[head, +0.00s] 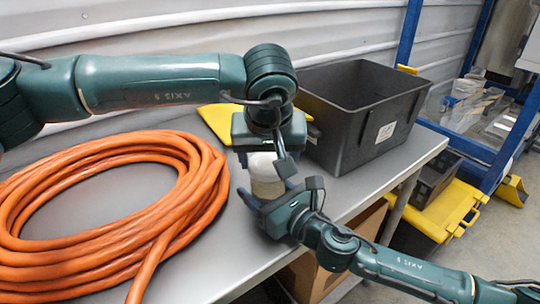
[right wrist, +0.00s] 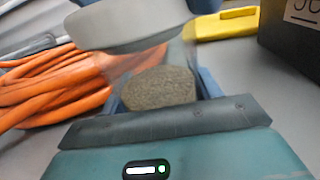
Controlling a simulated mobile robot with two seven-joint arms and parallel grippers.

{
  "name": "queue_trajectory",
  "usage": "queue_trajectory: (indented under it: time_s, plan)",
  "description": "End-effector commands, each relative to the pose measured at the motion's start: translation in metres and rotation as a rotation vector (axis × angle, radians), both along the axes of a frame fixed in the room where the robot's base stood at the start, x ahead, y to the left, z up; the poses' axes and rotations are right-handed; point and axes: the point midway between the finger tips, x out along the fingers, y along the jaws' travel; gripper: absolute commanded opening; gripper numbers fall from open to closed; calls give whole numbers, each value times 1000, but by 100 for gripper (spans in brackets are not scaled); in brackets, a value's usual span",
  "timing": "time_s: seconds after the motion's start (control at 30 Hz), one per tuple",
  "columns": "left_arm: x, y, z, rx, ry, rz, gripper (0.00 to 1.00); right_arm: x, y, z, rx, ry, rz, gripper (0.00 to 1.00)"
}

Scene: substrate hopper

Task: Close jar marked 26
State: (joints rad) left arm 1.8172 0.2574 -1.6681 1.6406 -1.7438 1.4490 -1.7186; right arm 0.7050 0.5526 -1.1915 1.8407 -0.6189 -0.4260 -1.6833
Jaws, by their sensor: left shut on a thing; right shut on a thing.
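A jar (head: 268,188) with a pale lid (head: 262,165) is between my two grippers above the grey table. In the right wrist view the jar (right wrist: 158,88) has clear walls and brown, grainy contents. There the pale lid (right wrist: 125,25) is over the jar's top, looking shifted left and tilted; I cannot tell whether it touches the rim. My left gripper (head: 266,158) comes from above and is shut on the lid. My right gripper (head: 270,196) is shut around the jar's lower part. No number on the jar is readable.
A coiled orange hose (head: 110,205) covers the table's left side. A dark open bin (head: 350,145) with a white label stands right behind the grippers. A yellow object (head: 217,122) lies behind them. The table's front right edge is close to my right arm.

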Motion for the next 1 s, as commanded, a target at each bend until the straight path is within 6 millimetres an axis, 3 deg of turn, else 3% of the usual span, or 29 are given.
queue_trajectory:
  time_s: [0.2, 0.33, 0.37, 0.6, 1.0]
  plan:
    - [0, 3, -1, -2, 3, -385, 48, 0, 0, 0, -1, 1, 1, 0]
    - [0, 1, -1, 2, 4, -374, 48, 0, 0, 0, -1, 1, 0, 0]
    - [0, 1, -1, 3, 5, -373, 70, 0, 0, -1, -1, 0, 0, 0]
    - [0, 1, -1, 3, 5, -371, 89, 0, 0, 0, -1, 1, 0, 0]
    - [0, 1, 9, 3, 5, -369, 91, 0, -1, 0, -1, 0, -1, 0]
